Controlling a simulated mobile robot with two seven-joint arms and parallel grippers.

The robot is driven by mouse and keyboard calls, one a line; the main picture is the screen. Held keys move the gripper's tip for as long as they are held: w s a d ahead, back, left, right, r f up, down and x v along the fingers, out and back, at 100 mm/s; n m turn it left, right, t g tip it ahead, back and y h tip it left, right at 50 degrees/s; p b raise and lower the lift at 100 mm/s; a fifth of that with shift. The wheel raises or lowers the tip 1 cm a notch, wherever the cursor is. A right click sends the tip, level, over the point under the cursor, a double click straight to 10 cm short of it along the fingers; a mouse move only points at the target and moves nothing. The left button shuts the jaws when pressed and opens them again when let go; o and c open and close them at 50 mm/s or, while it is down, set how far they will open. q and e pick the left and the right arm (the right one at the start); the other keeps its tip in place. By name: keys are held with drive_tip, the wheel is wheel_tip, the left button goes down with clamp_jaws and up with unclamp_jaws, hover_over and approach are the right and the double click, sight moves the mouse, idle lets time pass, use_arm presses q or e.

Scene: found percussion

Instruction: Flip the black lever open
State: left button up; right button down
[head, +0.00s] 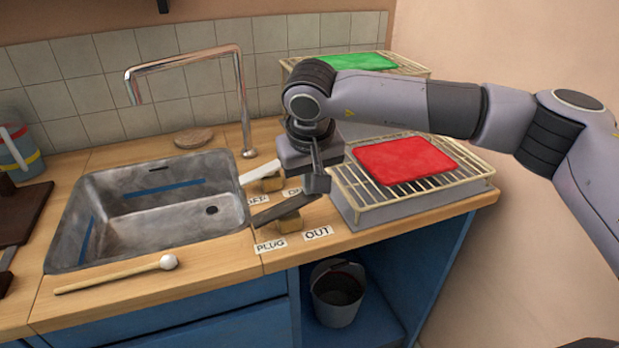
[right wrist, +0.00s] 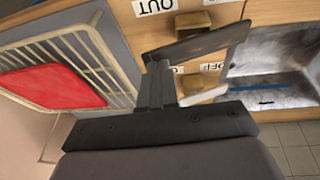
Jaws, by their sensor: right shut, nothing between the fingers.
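The black lever (head: 284,210) is a flat dark bar on a small wooden block (head: 289,223) at the right of the sink. It lies slanted over the block, its left end towards the sink and its right end below my right gripper. A PLUG label (head: 270,246) and an OUT label (head: 318,233) lie in front of it. My right gripper (head: 316,186) is shut and empty, pointing down at the lever's right end. The right wrist view shows the lever (right wrist: 203,43) close to the fingertips (right wrist: 158,70); I cannot tell whether they touch. My left gripper is out of view.
A white lever (head: 260,171) stands behind the black one. The metal sink (head: 75,235) is to the left, under a faucet (head: 243,95). A rack (head: 440,190) with a red cloth (head: 405,160) is to the right. A mallet (head: 115,275) lies in front; a bucket (head: 338,305) is below.

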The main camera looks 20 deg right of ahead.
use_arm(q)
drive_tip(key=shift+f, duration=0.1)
use_arm(e)
drive_tip(key=shift+d+f, duration=0.1)
